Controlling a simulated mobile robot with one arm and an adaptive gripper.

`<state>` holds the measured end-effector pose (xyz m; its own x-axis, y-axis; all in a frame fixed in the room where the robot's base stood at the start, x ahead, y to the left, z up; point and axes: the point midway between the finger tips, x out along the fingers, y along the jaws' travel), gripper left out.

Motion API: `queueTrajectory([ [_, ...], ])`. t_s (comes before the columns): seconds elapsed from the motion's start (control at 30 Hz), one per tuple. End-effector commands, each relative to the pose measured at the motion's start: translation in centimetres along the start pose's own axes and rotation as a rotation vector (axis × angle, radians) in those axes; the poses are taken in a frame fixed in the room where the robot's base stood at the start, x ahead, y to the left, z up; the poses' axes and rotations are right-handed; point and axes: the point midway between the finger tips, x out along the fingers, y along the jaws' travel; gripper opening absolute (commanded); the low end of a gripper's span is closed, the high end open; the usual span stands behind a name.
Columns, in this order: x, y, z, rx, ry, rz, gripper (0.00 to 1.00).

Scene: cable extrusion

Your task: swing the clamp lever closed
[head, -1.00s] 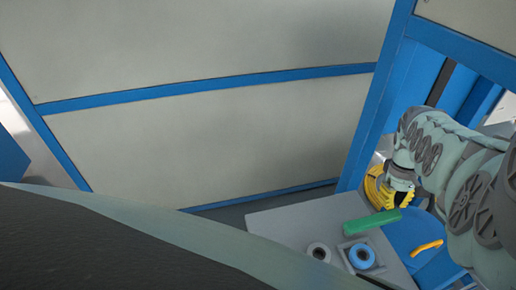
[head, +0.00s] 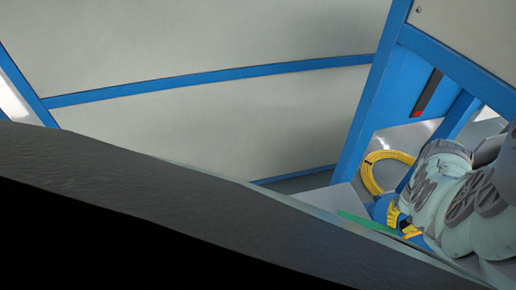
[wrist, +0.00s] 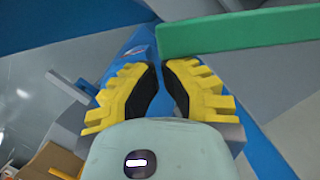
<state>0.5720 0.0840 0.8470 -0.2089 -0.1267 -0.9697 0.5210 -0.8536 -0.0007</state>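My gripper (wrist: 160,70) has yellow stepped fingers with black pads. In the wrist view a narrow gap shows between the fingertips, with blue surface behind and nothing visibly held. A green bar (wrist: 235,32) crosses the upper right, just beyond the right finger; I cannot tell whether they touch. In the head view my gripper (head: 402,223) is low at the right, next to the visible end of the green bar (head: 355,218). I cannot identify the clamp lever for certain in either current view. My own body hides the area below the gripper in the head view.
A yellow cable coil (head: 375,180) stands behind my gripper. A blue frame post (head: 375,115) rises close to its left. A large pale panel (head: 215,125) fills the back left. In the wrist view, a grey post (wrist: 68,85) stands left of the fingers.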

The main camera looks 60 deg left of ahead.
Motion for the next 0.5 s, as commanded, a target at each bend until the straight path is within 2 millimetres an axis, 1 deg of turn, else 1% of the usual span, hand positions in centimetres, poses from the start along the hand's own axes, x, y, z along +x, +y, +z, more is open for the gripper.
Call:
queueTrajectory([
  [0.03,-0.2,0.1,0.6,-0.001,0.0,0.0,0.0],
  [0.2,0.3,0.3,1.9,-0.003,-0.002,0.001,0.0],
  [0.5,0.6,0.5,2.9,-0.006,0.002,0.003,0.0],
])
